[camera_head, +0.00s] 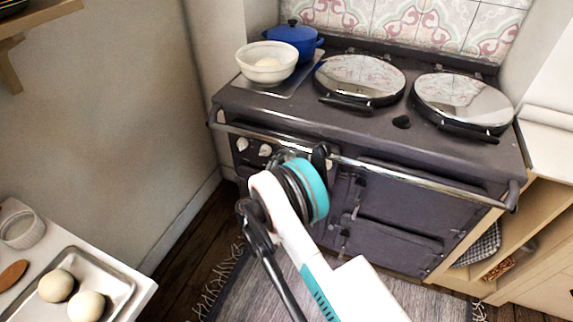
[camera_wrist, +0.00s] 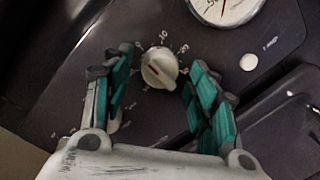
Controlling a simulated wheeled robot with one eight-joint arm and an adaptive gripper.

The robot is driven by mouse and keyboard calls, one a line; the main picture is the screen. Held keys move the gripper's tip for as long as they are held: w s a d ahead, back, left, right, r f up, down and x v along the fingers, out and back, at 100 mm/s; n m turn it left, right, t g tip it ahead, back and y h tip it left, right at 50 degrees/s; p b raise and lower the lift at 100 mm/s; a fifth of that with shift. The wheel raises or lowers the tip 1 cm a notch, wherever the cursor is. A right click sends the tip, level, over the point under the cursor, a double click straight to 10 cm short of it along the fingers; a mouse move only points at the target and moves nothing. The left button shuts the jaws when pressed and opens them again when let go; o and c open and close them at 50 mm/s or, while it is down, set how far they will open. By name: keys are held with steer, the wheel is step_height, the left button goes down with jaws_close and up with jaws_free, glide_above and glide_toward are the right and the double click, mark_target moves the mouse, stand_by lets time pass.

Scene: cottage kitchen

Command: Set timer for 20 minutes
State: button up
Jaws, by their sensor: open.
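My gripper (camera_wrist: 161,62) is open, with one teal-padded finger to the left of the knob and one to the right. Gaps show between the knob and both fingers. In the head view my arm reaches to the front panel of the dark range stove (camera_head: 395,135), and hides part of it. Two pale knobs (camera_head: 265,150) show left of my arm there.
A chrome rail (camera_head: 400,172) runs along the stove front. A white bowl (camera_head: 267,62) and blue pot (camera_head: 292,40) stand on top. A tray (camera_head: 118,290) with dough balls lies at lower left.

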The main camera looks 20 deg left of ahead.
steer(key=shift+w, duration=0.25)
steer(key=c, duration=1.1)
steer(key=shift+o, duration=0.2)
steer(key=shift+m, duration=0.3)
